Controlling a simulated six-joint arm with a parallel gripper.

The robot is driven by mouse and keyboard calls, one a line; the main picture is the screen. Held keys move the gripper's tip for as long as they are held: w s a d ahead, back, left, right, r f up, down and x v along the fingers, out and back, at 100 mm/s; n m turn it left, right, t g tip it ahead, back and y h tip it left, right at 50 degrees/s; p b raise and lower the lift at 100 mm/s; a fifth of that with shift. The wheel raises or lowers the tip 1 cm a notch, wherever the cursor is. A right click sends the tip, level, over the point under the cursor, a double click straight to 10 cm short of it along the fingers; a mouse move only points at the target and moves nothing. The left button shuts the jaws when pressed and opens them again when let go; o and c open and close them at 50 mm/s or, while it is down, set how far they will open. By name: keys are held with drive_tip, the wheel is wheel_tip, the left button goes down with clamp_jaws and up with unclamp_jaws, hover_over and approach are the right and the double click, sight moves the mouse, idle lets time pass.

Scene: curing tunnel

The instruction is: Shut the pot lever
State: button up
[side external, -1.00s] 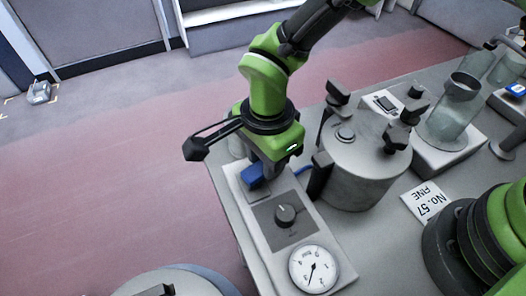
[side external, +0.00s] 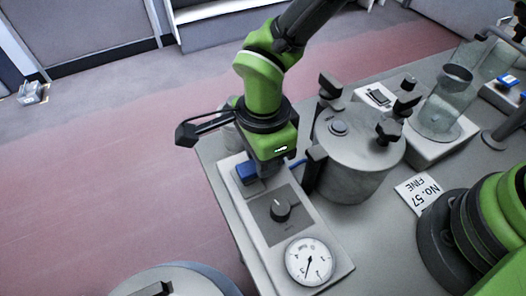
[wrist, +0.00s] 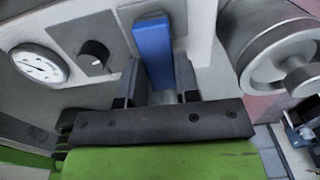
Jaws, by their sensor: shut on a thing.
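The blue lever (side external: 246,172) stands on the grey control box (side external: 292,214), at the end away from the gauge. In the wrist view the blue lever (wrist: 154,52) rises between the two fingers of my gripper (wrist: 158,82). My gripper (side external: 262,172) is shut on the lever from above in the side view, and my wrist hides part of the lever there. The grey pot (side external: 350,165) with black clamp knobs stands just to the right of the box.
The box carries a black knob (side external: 280,209) and a round gauge (side external: 309,262). A "No. 57 FINE" card (side external: 420,194) lies right of the pot. A glass vessel (side external: 440,105) stands behind it. Open floor lies left of the bench.

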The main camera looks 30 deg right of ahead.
drive_tip(key=o, duration=0.9)
wheel_tip(320, 180, up, 10)
drive_tip(key=s+d+r+n+t+y, duration=0.25)
drive_tip(key=d+r+n, duration=0.35)
drive_tip(key=d+r, duration=0.65)
drive_tip(key=s+d+r+n+t, duration=0.1)
drive_tip(key=s+d+n, duration=0.1)
drive_tip(key=s+d, duration=0.1)
drive_tip(key=s+d+r+n+t, duration=0.1)
drive_tip(key=s+d+n+t, duration=0.1)
drive_tip(key=s+d+n, duration=0.1)
drive_tip(key=s+d+r+n+t, duration=0.1)
drive_tip(key=s+d+n, duration=0.2)
drive_tip(key=s, duration=0.1)
drive_tip(key=shift+t+h, duration=0.25)
drive_tip(key=shift+t, duration=0.1)
